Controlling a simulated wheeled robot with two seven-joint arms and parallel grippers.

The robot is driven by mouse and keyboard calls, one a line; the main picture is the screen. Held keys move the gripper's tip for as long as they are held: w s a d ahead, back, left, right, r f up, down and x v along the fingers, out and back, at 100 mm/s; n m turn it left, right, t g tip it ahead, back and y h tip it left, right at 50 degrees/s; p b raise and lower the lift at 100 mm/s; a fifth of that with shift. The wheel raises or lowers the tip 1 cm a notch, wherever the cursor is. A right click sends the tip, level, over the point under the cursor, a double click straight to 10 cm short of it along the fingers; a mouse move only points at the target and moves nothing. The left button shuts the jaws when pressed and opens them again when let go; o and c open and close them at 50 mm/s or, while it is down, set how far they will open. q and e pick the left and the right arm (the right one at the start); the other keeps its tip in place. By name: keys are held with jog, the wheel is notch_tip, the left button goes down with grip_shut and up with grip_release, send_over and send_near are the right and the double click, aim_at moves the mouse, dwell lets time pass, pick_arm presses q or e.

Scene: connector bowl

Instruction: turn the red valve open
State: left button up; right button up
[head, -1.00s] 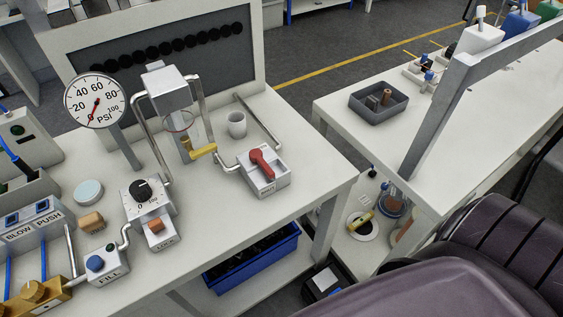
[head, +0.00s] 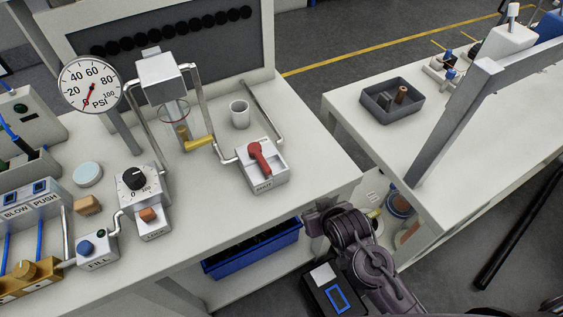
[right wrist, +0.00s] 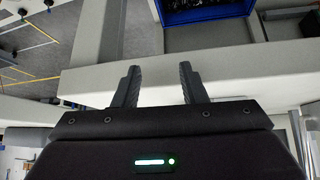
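The red valve (head: 258,157) is a red lever handle on a small white box (head: 268,182) near the front right of the left-hand bench in the head view. A bent metal pipe joins the box. My right arm stands in front of the bench at the lower right of the head view, below and right of the valve and apart from it. My right gripper (right wrist: 159,70) shows in the right wrist view with its two black fingers spread and nothing between them. The valve is not in the right wrist view. My left gripper is in no view.
A blue bin (head: 250,252) is under the bench. A grey tray (head: 392,114) sits on the right-hand bench, across a gap.

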jog(key=w+a+r+t+y, duration=0.1)
jog(key=a+r+t+y, duration=0.3)
jog(key=r, duration=0.6)
jog(key=n+t, duration=0.1)
jog(key=n, duration=0.1)
send_near(265, 164)
jog(key=shift+w, duration=0.55)
jog(key=x, duration=0.3)
jog(key=p+x, duration=0.1)
jog(key=x, duration=0.2)
jog(key=shift+w+a+f+p, duration=0.1)
jog(key=shift+a+f+p, duration=0.1)
jog(key=shift+a+p, duration=0.15)
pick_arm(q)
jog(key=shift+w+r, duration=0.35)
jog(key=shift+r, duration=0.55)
pick_arm(e)
jog(key=shift+w+a+f, duration=0.2)
jog(key=shift+w+f, duration=0.15)
jog(key=shift+w, duration=0.15)
grip_shut()
